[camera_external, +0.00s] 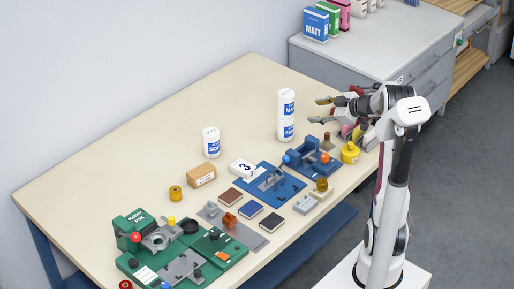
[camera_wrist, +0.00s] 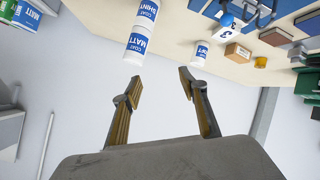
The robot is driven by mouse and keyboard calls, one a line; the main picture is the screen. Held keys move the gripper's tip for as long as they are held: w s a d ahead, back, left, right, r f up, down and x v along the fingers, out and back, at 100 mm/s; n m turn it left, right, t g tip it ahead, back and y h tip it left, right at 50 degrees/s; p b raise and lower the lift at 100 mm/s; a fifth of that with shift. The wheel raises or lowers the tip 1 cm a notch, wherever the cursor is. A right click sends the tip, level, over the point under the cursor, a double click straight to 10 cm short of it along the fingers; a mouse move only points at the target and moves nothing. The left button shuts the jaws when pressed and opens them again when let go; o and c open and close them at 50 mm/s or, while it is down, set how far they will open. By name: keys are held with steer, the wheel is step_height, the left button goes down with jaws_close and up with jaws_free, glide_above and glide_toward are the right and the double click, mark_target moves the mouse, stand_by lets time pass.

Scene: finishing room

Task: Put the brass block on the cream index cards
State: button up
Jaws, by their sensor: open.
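My gripper (camera_external: 318,110) is open and empty, above the far right part of the bench; in the wrist view its two fingers (camera_wrist: 160,77) are spread with nothing between them. A small brass-coloured piece (camera_external: 322,184) stands at the bench's front right, on or against a pale cream-grey block (camera_external: 319,194); I cannot tell which. Another brass-coloured round piece (camera_external: 176,193) stands left of a tan box (camera_external: 202,176). I cannot tell for sure which is the brass block. No clear stack of cream index cards can be made out. My gripper is well apart from these pieces.
Two stacked white cans (camera_external: 286,115) stand close left of my gripper, another can (camera_external: 211,142) farther left. The bench's back left is clear.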

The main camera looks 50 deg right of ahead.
steer(key=s+a+r+m+g+h, duration=0.1)
steer(key=s+a+r+m+h, duration=0.45)
steer(key=a+r, duration=0.4)
steer(key=s+a+f+g+y, duration=0.2)
steer(key=s+a+f, duration=0.2)
steer(key=s+a, duration=0.6)
steer(key=s+a+f+g+y, duration=0.3)
steer(key=s+a+f, duration=0.1)
steer(key=s+a, duration=0.7)
steer(key=shift+s+a+f, duration=0.2)
steer(key=shift+s, duration=0.15)
